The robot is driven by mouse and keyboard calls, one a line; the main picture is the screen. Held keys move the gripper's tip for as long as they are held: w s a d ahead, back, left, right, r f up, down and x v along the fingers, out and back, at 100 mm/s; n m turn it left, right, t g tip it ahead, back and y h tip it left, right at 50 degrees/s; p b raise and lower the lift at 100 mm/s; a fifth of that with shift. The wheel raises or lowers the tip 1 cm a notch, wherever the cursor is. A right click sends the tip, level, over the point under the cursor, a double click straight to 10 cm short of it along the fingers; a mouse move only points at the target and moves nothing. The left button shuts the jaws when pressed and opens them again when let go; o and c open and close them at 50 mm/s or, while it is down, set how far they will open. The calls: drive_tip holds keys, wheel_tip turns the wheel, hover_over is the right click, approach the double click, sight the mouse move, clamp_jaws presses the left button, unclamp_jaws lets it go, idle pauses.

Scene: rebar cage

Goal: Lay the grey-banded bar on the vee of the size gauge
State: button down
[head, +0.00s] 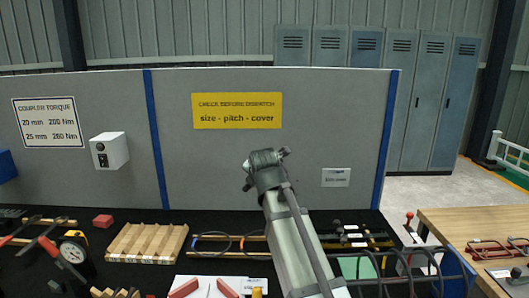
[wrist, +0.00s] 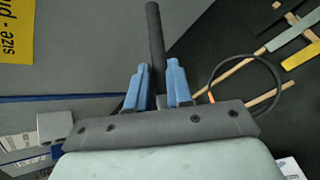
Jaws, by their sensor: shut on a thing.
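My gripper (head: 266,160) is raised above the black table in front of the grey partition. In the wrist view, the two blue fingers of my gripper (wrist: 157,72) are shut on a dark, ribbed-looking bar (wrist: 155,38). The bar sticks out beyond the fingertips; its grey band cannot be made out. In the head view, my arm and gripper hide most of the bar. A white plate with two slanted red blocks (head: 228,290) lies at the front edge of the table, left of my arm; it may be the size gauge. My gripper is well above and apart from it.
A slatted wooden rack (head: 147,243) stands left of centre. A round dial gauge (head: 73,252) is at far left. Black hoops and bars (head: 375,265) crowd the right. A wooden bench (head: 475,228) stands beyond. The grey partition (head: 225,165) closes the back.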

drive_tip(key=w+d+r+m+h, duration=0.1)
drive_tip(key=w+d+r, duration=0.1)
drive_tip(key=d, duration=1.3)
drive_tip(key=d+f, duration=0.4)
drive_tip(key=f, duration=0.6)
drive_tip(key=shift+f+m, duration=0.2)
drive_tip(key=shift+m, duration=0.1)
drive_tip(key=shift+w+d, duration=0.1)
